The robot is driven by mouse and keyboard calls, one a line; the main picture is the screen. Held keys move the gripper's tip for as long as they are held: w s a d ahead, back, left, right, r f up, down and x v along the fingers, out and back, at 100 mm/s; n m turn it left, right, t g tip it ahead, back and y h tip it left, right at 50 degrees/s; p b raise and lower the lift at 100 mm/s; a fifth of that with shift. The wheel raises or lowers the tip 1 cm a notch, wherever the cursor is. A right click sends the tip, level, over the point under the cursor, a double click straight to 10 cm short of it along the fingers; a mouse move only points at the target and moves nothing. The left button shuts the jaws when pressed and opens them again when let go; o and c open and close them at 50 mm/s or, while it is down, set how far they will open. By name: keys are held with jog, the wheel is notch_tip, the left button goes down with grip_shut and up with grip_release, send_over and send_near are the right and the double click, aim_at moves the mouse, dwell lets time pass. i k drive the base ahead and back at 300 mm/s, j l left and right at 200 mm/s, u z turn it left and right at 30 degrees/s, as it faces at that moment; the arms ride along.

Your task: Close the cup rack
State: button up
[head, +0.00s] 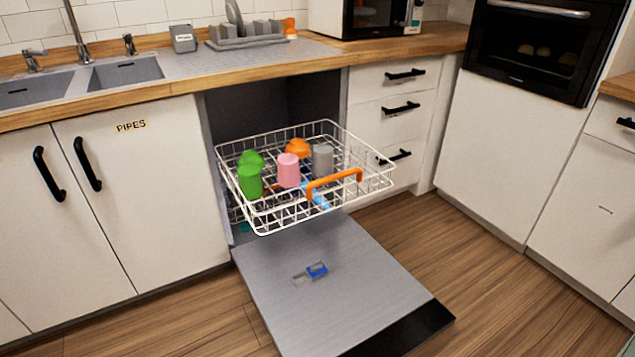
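The cup rack is a white wire basket (352,205) pulled out of the dishwasher (260,110) below the counter. It has an orange handle (335,184) on its front edge. Several cups stand in it: green cups (250,182), a pink cup (289,170), a grey cup (322,160) and an orange cup (298,147). The dishwasher door (330,285) is folded down flat below the rack, with a small blue and grey piece (316,270) on its inner face. My gripper is not in view.
A white cabinet (140,190) is left of the dishwasher, drawers (400,110) to its right. An oven (535,45) stands further right. The wooden counter (190,80) runs above. Wooden floor (470,260) is clear around the lowered door.

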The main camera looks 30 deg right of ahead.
aim_at(308, 196)
jog(key=k+l+u, duration=0.1)
jog(key=l, duration=0.55)
jog(key=l+u, duration=0.1)
jog(key=l, duration=0.5)
jog(key=l+u, duration=0.1)
jog(key=l, duration=0.55)
jog(key=k+l, duration=0.15)
jog(key=l, duration=0.45)
jog(key=i+l+u, duration=0.1)
jog(key=l, duration=0.55)
jog(key=i+l, duration=0.1)
jog(key=l, duration=0.6)
jog(key=j+u, duration=0.05)
